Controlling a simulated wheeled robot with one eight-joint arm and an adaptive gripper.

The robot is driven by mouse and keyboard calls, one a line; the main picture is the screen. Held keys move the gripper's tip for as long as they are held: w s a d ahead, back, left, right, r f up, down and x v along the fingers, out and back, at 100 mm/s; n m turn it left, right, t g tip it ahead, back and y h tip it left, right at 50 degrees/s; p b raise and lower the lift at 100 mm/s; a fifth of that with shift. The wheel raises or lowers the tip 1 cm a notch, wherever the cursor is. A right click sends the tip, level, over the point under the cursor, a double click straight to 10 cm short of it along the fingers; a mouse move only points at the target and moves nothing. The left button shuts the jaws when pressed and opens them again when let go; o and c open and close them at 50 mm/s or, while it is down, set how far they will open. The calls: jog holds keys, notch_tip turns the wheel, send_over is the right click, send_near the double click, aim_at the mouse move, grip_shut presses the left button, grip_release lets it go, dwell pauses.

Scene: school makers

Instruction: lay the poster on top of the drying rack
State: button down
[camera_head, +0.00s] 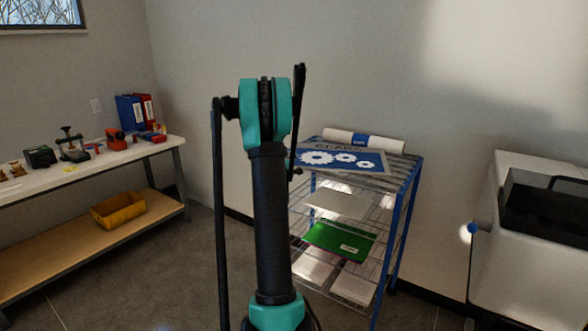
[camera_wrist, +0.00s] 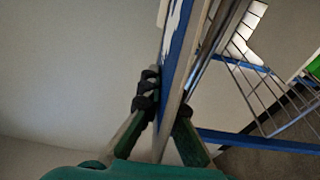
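The poster (camera_head: 345,159), blue with white gears and dark lettering, lies nearly flat at the top of the drying rack (camera_head: 408,200). Its left part reaches behind my arm. I cannot tell whether its whole underside touches the rack. In the wrist view the poster (camera_wrist: 176,62) shows almost edge-on, running between the fingers. My gripper (camera_wrist: 166,108) has green fingers with black tips, one on each side of the poster's edge, and looks shut on it. In the head view my arm mostly hides the gripper. The rack's blue bar (camera_wrist: 255,142) and wires show at right.
A white roll with a blue band (camera_head: 363,140) lies along the rack's back edge. Lower shelves hold sheets, one green (camera_head: 338,241). A large pale machine (camera_head: 515,240) stands at right. A workbench (camera_head: 75,164) with tools and a yellow bin (camera_head: 118,210) stands at left.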

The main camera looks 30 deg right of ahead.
jog(key=shift+f, duration=1.95)
jog(key=c, duration=1.7)
grip_release()
jog(key=s+a+f+m+g+y, duration=0.2)
jog(key=s+a+f+y, duration=0.2)
jog(key=s+a, duration=0.7)
jog(key=s+a+f+m+g+y, duration=0.2)
jog(key=s+a+f+y, duration=0.2)
jog(key=s+a, duration=0.7)
jog(key=s+a+f+m+g+y, duration=0.2)
jog(key=s+a+f+y, duration=0.2)
jog(key=a, duration=1.8)
jog(key=shift+s+a+f+m+y, duration=0.15)
jog(key=shift+s+y, duration=0.35)
jog(key=shift+s, duration=0.85)
jog(key=shift+s+a+f+m+y, duration=0.1)
jog(key=shift+s+y, duration=0.4)
jog(key=shift+s, duration=0.85)
jog(key=shift+s+a+f+m+y, duration=0.15)
jog(key=shift+s+y, duration=0.35)
jog(key=shift+s, duration=0.85)
